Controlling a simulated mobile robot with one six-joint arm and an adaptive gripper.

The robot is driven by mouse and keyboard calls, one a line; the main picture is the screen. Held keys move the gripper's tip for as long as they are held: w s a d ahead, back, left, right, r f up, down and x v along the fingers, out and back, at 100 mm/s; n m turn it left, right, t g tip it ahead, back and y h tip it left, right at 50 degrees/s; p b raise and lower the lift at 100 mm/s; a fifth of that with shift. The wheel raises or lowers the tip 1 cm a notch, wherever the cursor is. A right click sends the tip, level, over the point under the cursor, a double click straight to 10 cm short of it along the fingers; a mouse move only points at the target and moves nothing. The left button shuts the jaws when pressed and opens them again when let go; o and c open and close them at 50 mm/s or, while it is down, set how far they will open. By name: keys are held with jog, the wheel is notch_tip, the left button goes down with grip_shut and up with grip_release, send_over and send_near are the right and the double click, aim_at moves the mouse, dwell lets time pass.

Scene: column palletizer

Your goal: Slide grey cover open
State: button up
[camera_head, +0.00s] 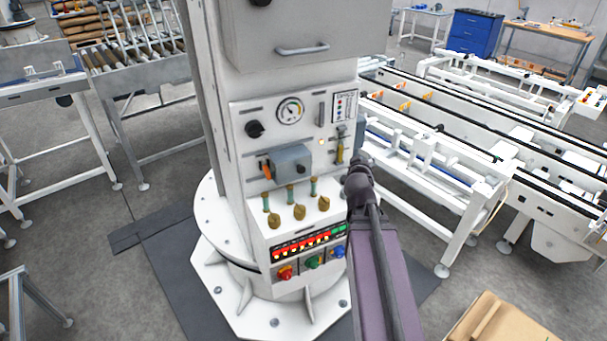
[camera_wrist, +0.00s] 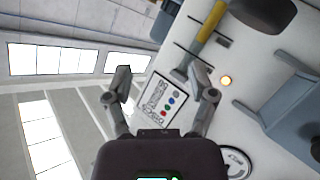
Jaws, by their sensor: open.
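The grey cover (camera_head: 291,163) is a blue-grey box on the front of the white column, below the gauge. It has a dark knob on its face, and an orange part shows at its left end. It also appears at the right edge of the wrist view (camera_wrist: 283,112), partly cut off. My gripper (camera_wrist: 160,72) is open and empty, with its fingers spread before the label plate (camera_wrist: 165,100) with coloured dots. In the head view my gripper (camera_head: 359,165) is at the column's right edge, right of the cover and apart from it; its fingertips are hard to make out.
A yellow-handled part (camera_head: 339,151) and a small lit lamp (camera_head: 322,142) lie between the cover and my gripper. A gauge (camera_head: 290,111) and black knob (camera_head: 255,129) are above; brass valves (camera_head: 299,211) stick out below. A conveyor (camera_head: 440,150) stands behind, right. A cardboard box (camera_head: 494,322) is lower right.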

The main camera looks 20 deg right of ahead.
notch_tip(320, 180, up, 4)
jog(key=w+n+t+y+b, duration=0.1)
jog(key=n+t+b, duration=0.1)
jog(key=n+t, duration=0.3)
jog(key=n+g+y+b, duration=0.4)
jog(key=n+y, duration=1.5)
jog(key=n, duration=0.3)
send_near(304, 170)
jog(key=v, duration=0.3)
jog(key=shift+s+d+r, duration=0.15)
jog(key=shift+s+d, duration=0.05)
jog(key=shift+s, duration=0.1)
jog(key=shift+w+a, duration=0.15)
jog(key=shift+f+x, duration=0.1)
jog(key=shift+x, duration=3.25)
jog(key=shift+f+x, duration=0.15)
jog(key=shift+x, duration=3.15)
jog(key=shift+a, duration=0.1)
grip_shut()
